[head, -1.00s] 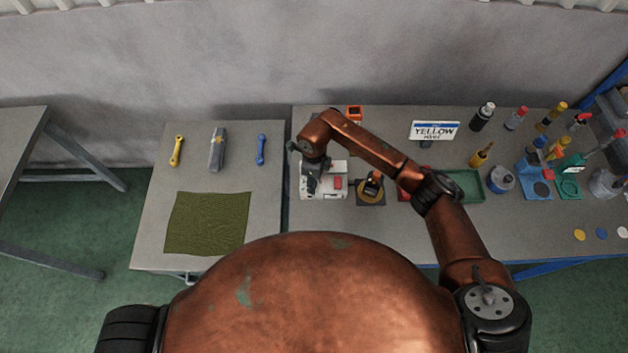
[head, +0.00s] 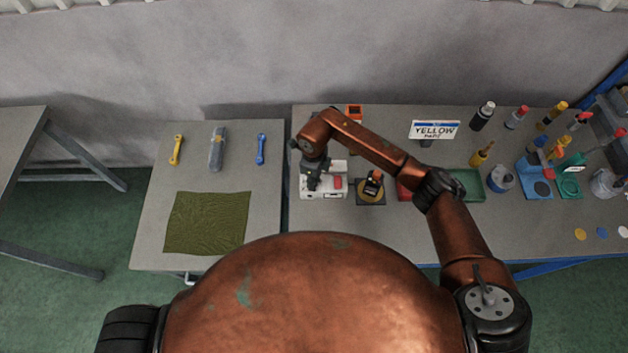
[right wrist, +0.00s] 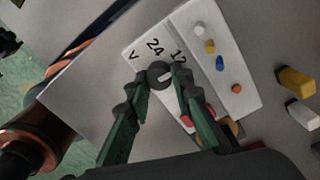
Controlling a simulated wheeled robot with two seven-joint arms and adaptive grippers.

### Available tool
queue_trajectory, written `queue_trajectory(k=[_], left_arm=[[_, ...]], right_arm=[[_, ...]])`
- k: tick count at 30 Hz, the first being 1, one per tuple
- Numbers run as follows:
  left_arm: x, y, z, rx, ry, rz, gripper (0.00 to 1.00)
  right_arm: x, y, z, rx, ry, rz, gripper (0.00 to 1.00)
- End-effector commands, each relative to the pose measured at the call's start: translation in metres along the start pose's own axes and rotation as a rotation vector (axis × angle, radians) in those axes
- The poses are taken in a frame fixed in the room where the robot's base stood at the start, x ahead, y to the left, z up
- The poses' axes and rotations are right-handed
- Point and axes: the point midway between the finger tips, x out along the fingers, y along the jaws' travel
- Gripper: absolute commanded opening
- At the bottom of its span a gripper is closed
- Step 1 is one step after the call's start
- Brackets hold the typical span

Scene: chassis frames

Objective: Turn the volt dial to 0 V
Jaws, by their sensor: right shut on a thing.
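The volt dial (right wrist: 159,73) is a dark round knob on a white panel (right wrist: 226,62) in the right wrist view. The printed marks "V", "24" and "12" show beside it; a 0 mark and the dial's pointer are not readable. My right gripper (right wrist: 160,77) has its green fingers on either side of the dial, shut on it. In the head view my right gripper (head: 315,178) is over the white box (head: 322,194), which has a red button, and hides the dial. My left gripper is in neither view.
Right of the white box stands a dark square piece with a yellow disc (head: 370,198). A red tray (head: 404,192) and a green tray (head: 468,185) lie beyond it. An orange bin (head: 354,113) is behind. The left table holds tools and a green cloth (head: 207,223).

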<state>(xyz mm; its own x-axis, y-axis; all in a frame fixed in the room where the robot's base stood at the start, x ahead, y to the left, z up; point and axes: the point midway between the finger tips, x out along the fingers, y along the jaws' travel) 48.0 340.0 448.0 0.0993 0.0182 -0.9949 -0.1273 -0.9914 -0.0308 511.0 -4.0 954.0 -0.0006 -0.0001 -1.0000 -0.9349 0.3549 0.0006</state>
Motion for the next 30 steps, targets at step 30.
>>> queue_trajectory(k=[30], left_arm=[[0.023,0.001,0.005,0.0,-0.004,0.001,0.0]], right_arm=[[0.0,0.002,0.001,0.841,0.0,-0.002,0.0]])
